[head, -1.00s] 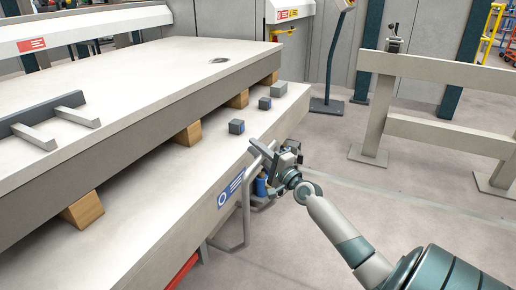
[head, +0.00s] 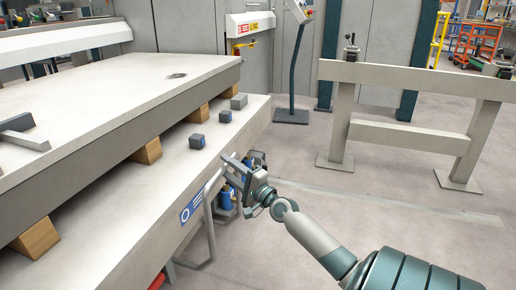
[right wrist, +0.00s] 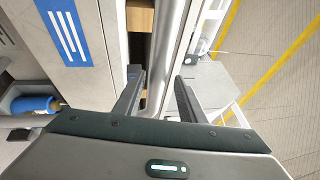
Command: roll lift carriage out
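The lift carriage (head: 166,185) is a long pale low table on the left in the head view, with a blue label (head: 190,208) on its side. A bent grey tube handle (head: 209,222) stands at its near right side. My right gripper (head: 230,165) is at the top of this handle. The contact faces are partly hidden. My left gripper is not in view.
A thick pale slab (head: 110,95) rests on wooden blocks (head: 148,151) on the carriage. Small grey blocks (head: 198,141) sit along its edge. A beige rail (head: 410,75) stands at the right and a control stand (head: 293,80) behind. Floor between carriage and rail is clear.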

